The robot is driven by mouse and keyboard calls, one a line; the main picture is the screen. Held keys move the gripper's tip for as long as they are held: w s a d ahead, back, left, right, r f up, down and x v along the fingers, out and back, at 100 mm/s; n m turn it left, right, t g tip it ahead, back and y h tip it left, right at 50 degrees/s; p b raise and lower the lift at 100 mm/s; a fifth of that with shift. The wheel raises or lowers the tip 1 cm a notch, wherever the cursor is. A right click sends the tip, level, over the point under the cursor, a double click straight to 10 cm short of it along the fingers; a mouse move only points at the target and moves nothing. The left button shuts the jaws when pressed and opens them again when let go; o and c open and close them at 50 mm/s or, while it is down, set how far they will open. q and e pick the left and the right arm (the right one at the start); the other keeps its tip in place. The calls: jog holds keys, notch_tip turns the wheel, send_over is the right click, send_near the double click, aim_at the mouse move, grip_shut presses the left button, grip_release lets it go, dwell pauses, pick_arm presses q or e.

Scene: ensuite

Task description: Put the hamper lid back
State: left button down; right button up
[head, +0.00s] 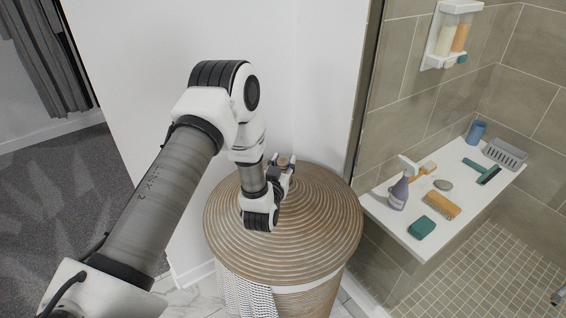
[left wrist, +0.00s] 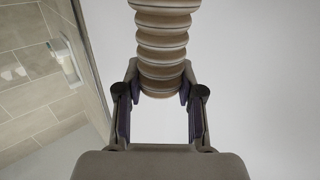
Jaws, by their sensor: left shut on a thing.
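The hamper lid (head: 325,215) is a round, tan disc with ringed ribs, over the top of the hamper (head: 318,300). My arm hides part of the lid's left side. My right gripper is not in view.
A grey patterned cloth (head: 247,297) hangs at the hamper's front left. A white wall (head: 320,80) is close behind. To the right, a shower bench (head: 405,238) holds a purple bottle (head: 398,194), brushes and a grey basket (head: 504,153). Grey carpet (head: 60,200) lies left.

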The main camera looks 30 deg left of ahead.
aim_at(281, 252)
pick_arm(q)
jog(key=shift+f+b, duration=0.3)
jog(key=shift+f, duration=0.1)
jog(key=c, duration=0.7)
grip_release()
jog(key=shift+o, duration=0.2)
jog(key=shift+s+f, duration=0.1)
jog(key=shift+s, duration=0.05)
